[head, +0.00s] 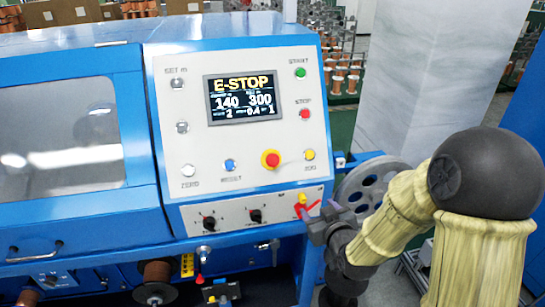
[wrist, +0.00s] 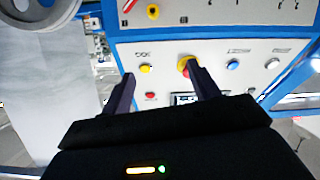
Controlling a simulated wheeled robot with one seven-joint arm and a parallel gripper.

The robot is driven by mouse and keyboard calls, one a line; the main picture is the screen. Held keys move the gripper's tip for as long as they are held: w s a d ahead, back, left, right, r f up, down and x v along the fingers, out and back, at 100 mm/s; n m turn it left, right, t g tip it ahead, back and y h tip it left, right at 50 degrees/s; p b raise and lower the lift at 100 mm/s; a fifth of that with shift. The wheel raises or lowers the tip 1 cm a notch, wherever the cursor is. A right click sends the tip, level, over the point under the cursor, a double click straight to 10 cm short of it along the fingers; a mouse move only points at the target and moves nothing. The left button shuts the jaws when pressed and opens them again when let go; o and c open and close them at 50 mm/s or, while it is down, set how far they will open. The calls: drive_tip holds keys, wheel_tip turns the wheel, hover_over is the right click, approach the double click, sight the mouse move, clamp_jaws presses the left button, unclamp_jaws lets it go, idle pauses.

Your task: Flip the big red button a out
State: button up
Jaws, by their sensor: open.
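The big red button (head: 270,158) is a round red cap on a yellow ring, low in the middle of the sloping white control panel (head: 235,185). The screen (head: 244,98) above it reads E-STOP. My gripper (head: 318,212) is at the lower right of the panel, below and right of the button, partly hidden by my arm. The wrist view shows the panel upside down. There my gripper (wrist: 162,73) is open and empty. The button (wrist: 184,65) lies by the right fingertip, which covers part of it. Whether they touch cannot be told.
A yellow button (head: 309,155) sits right of the red one, a blue button (head: 229,164) left. A red stop button (head: 305,114) and a green start button (head: 300,72) are above. Dark knobs (head: 255,215) are below. A grey wheel (head: 374,187) stands right of the panel.

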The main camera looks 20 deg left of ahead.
sight(273, 159)
drive_tip(key=s+a+r+n+t+y, duration=0.1)
drive_tip(key=a+r+t+y, duration=0.1)
drive_tip(key=a, duration=0.4)
drive_tip(key=shift+a+r+y, duration=0.25)
drive_tip(key=shift+r+y, duration=0.45)
drive_tip(key=shift+r, duration=0.15)
drive_tip(key=shift+p, duration=0.3)
drive_tip(key=p+x, duration=0.6)
drive_tip(key=x, duration=1.1)
drive_tip(key=shift+w+a+r, duration=0.1)
drive_tip(key=shift+w, duration=0.05)
